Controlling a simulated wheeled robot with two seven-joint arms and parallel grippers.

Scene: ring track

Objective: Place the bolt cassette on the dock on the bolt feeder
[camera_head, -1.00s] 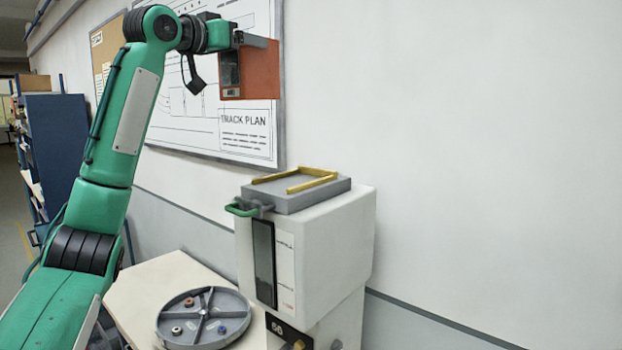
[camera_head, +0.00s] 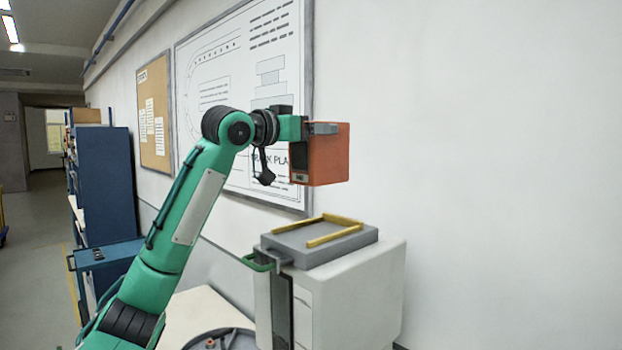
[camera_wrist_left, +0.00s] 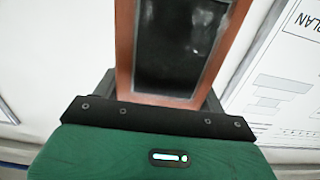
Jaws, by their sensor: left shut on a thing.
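The bolt cassette (camera_head: 332,158) is an orange-red box with a dark window, held in the air above the bolt feeder. My left gripper (camera_head: 322,128) is shut on it near its upper part. In the left wrist view the cassette (camera_wrist_left: 124,50) fills the middle, its dark panel facing the camera. The bolt feeder (camera_head: 350,295) is a white machine below. Its dock (camera_head: 300,241) is a grey plate on top with yellow rails on its sides and a green handle (camera_head: 256,264) at the front left. A clear gap lies between cassette and dock. My right gripper is out of view.
A round grey tray (camera_head: 222,340) is partly in view on a pale table (camera_head: 205,312) left of the feeder. A wall with a track plan board (camera_head: 225,85) stands close behind. Blue shelving (camera_head: 106,185) is at the left. The dock's top is empty.

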